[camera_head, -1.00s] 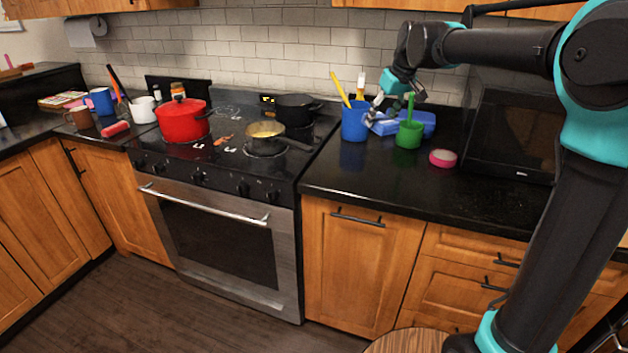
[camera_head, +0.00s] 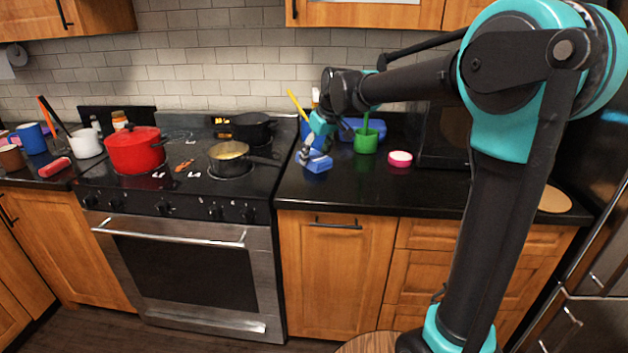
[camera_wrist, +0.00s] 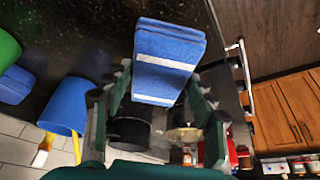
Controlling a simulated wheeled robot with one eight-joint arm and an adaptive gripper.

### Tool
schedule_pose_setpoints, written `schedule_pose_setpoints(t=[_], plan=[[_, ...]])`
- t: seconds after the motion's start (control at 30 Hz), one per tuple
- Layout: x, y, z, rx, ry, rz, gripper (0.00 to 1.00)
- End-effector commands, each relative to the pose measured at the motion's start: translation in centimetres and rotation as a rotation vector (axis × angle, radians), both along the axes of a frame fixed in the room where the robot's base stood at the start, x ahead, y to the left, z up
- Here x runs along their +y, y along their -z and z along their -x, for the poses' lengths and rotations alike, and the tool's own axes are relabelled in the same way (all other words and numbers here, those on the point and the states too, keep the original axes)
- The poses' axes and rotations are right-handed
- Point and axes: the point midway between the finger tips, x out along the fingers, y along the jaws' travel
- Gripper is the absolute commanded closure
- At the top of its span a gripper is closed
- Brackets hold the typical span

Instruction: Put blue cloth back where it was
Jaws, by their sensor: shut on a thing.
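The blue cloth (camera_head: 317,165) is folded and has white stripes; it shows large in the wrist view (camera_wrist: 170,45). My gripper (camera_head: 309,157) is shut on it over the counter, just right of the stove. In the wrist view my gripper's fingers (camera_wrist: 160,88) sit on either side of the cloth. I cannot tell whether the cloth touches the counter. A blue tray (camera_head: 372,124) lies at the back of the counter, partly hidden by the green cup (camera_head: 366,143).
A blue utensil cup (camera_wrist: 68,105) stands behind my gripper. A pink-and-white round item (camera_head: 400,159) and a black microwave (camera_head: 442,140) are to the right. The stove at left holds a red pot (camera_head: 135,152) and a yellow-filled pan (camera_head: 229,156). The front counter is clear.

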Motion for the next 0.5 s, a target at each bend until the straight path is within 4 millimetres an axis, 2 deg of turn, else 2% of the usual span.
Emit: schedule_pose_setpoints(t=[0.1,0.2,0.37,0.5], plan=[[0.0,2.6,0.0,0.000,0.000,0.000,0.71],[0.0,4.1,0.0,0.000,0.000,0.000,0.71],[0.0,5.2,0.0,0.000,0.000,0.000,0.71],[0.0,7.0,-0.1,0.000,0.000,0.000,0.71]])
